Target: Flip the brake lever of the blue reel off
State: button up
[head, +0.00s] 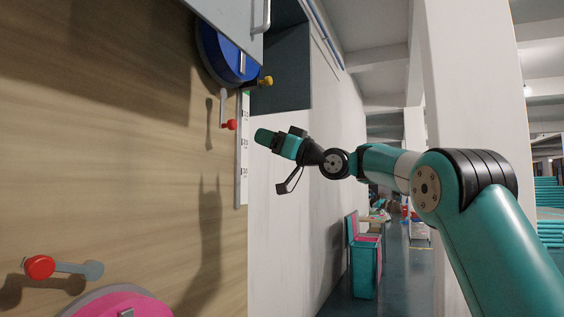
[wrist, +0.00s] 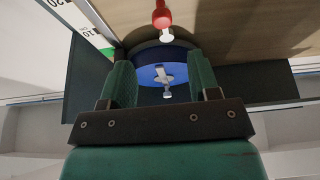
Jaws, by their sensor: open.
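The blue reel (head: 228,58) is mounted high on the wooden panel, partly covered by a grey cabinet-like part above it. Its brake lever is a grey arm with a red knob (head: 230,125), hanging down below the reel. A yellow knob (head: 265,81) sticks out at the reel's right. My gripper (head: 267,137) is to the right of the red knob and apart from it. In the wrist view the open, empty fingers (wrist: 160,64) frame the blue reel (wrist: 180,57), with the red knob (wrist: 162,16) beyond the fingertips at the top.
A pink reel (head: 118,303) sits at the lower left, with its own red-knobbed lever (head: 40,267) pointing left. A numbered scale strip (head: 244,160) runs down the panel's edge beside the lever. A teal and pink bin (head: 364,265) stands on the floor behind.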

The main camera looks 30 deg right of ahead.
jog(key=shift+b+v, duration=0.5)
jog(key=shift+v, duration=1.4)
jog(key=shift+w, duration=0.1)
jog(key=s+a+f+m+g+h, duration=0.15)
jog(key=s+a+f+g, duration=0.3)
jog(key=a+f, duration=0.45)
jog(key=s+a+f+g+h, duration=0.35)
jog(key=s+a+f, duration=0.3)
jog(key=f, duration=0.45)
jog(key=s+f+g+h, duration=0.2)
jog(key=s+f+g, duration=0.2)
jog(key=s+f, duration=0.6)
jog(key=s+f+g+h, duration=0.2)
jog(key=s+f+g, duration=0.3)
jog(key=s+f, duration=0.5)
jog(key=s, duration=0.7)
jog(key=shift+a+f+h, duration=0.25)
jog(key=shift+a+h, duration=0.1)
jog(key=shift+h, duration=0.05)
